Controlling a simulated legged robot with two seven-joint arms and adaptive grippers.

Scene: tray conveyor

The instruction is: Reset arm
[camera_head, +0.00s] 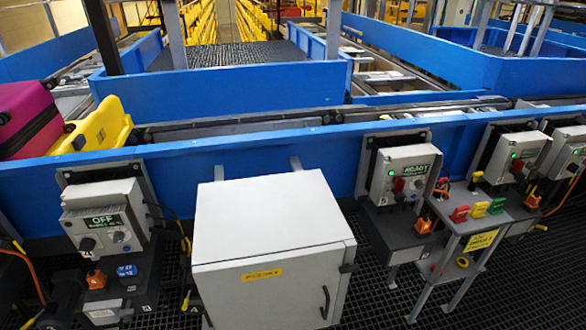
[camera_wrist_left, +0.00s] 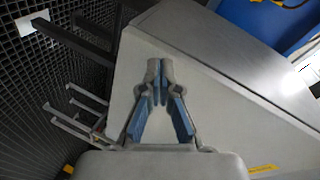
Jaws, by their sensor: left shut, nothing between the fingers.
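My left gripper (camera_wrist_left: 159,78) shows in the left wrist view. Its two fingers with blue pads are shut, with nothing between them. Behind the fingers in that view is the side of a light grey cabinet (camera_wrist_left: 225,95); I cannot tell how far away it is. In the head view neither arm nor gripper shows. The grey cabinet (camera_head: 268,225) stands in the front middle there, with its door closed and a dark handle at its right.
A blue conveyor wall (camera_head: 290,155) runs across behind the cabinet. A yellow tray (camera_head: 100,128) and a magenta suitcase (camera_head: 25,118) are on the conveyor at left. An OFF control box (camera_head: 105,218) is left; another control box (camera_head: 405,172) and a small stand with padlocks (camera_head: 480,209) are right.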

